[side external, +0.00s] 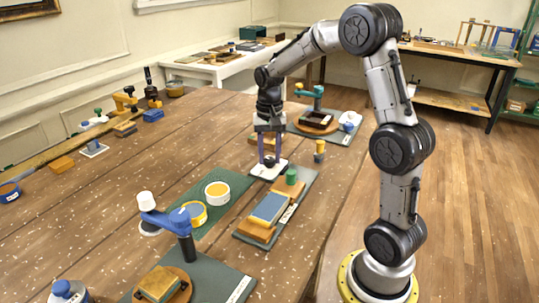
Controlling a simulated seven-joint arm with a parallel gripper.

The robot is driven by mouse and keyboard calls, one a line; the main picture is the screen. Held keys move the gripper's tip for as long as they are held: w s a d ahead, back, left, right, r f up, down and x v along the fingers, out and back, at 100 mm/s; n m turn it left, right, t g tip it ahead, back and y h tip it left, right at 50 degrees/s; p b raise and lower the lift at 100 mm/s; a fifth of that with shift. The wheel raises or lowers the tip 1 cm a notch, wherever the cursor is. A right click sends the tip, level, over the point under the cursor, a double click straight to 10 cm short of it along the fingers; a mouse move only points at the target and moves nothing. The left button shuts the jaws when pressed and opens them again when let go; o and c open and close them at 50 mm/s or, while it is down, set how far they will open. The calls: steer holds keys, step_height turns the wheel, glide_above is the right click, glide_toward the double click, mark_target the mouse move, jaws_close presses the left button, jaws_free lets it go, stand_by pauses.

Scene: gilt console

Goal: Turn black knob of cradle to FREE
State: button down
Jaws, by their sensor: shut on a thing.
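My gripper (269,158) points straight down at mid-table, its two purple-blue fingers just above a small white plate (259,172). It is shut on a small dark thing between the fingertips, which looks like the black knob. The fingers hide most of it, and any FREE mark is too small to read. Which fixture is the cradle I cannot tell for sure; the white plate lies at the far end of a grey-green mat (303,192) with a blue-topped wooden block (269,209) and a green cylinder (291,176).
A teal-armed stand (318,93) with a round wooden base is behind my gripper. A blue-armed stand (185,228) with a white knob is front left. A yellow-topped post (320,147) stands close right.

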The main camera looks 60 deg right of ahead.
mark_target(270, 159)
steer(key=n, duration=0.5)
steer(key=shift+n, duration=0.3)
steer(key=n, duration=0.5)
steer(key=shift+n, duration=0.3)
steer(key=shift+c, duration=2.3)
jaws_free()
step_height(270, 159, up, 14)
